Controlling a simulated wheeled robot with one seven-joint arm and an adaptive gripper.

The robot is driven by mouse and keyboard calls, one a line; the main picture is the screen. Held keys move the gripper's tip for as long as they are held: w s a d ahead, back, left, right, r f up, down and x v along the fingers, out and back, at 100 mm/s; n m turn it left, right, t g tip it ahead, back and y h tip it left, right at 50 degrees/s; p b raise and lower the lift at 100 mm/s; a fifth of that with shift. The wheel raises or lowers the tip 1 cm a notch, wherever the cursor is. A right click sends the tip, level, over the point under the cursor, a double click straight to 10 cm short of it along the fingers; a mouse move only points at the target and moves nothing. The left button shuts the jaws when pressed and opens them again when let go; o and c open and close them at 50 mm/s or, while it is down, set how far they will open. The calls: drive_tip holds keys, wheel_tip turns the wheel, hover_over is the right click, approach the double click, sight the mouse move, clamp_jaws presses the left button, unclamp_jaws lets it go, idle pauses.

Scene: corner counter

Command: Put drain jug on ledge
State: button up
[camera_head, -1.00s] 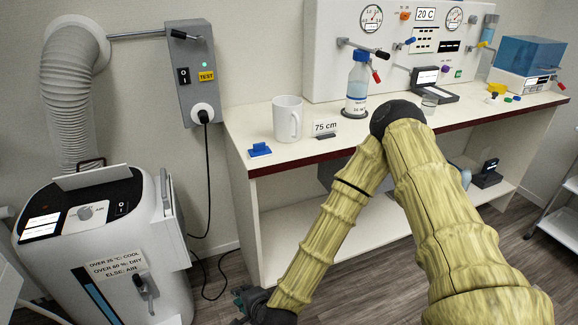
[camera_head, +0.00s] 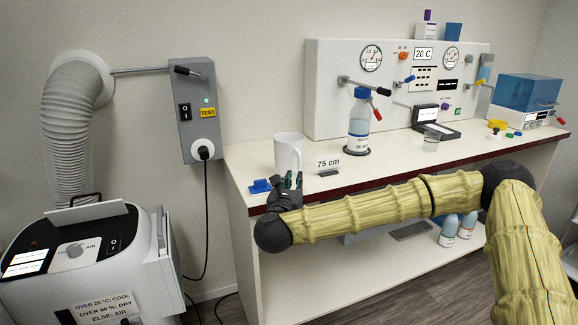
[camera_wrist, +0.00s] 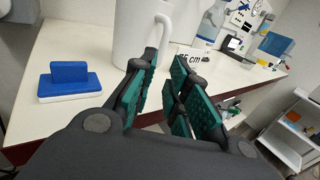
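A white jug with a side handle (camera_head: 288,150) stands upright on the near left part of the counter. In the wrist view the jug (camera_wrist: 133,35) is straight ahead, with its handle facing the fingers. My gripper (camera_head: 291,182) is at the counter's front edge, just in front of the jug. In the wrist view my gripper (camera_wrist: 163,80) has its teal-padded fingers apart, with nothing clearly between them. The fingertips are close to the handle; I cannot tell if they touch. The counter top (camera_head: 400,160) has a dark red front edge; I cannot tell which surface is the ledge.
A "75 cm" sign (camera_head: 328,164) stands right of the jug, and a blue-and-white block (camera_head: 261,187) to its left. A blue-capped bottle (camera_head: 359,120) stands farther back. A white-and-grey machine (camera_head: 85,260) is on the floor at left. A lower shelf (camera_head: 330,275) runs under the counter.

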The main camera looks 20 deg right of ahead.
sight(300, 169)
drive_tip(key=x, duration=0.4)
drive_tip(key=shift+r, duration=0.15)
drive_tip(key=shift+f+p+x, duration=0.1)
drive_tip(key=shift+p+x, duration=0.25)
drive_tip(key=shift+x, duration=1.1)
drive_tip(key=shift+f+p+x, duration=0.15)
drive_tip(key=shift+p+x, duration=0.15)
drive_tip(key=shift+x, duration=1.15)
drive_tip(key=shift+d, duration=0.1)
drive_tip(key=shift+c, duration=0.3)
clamp_jaws()
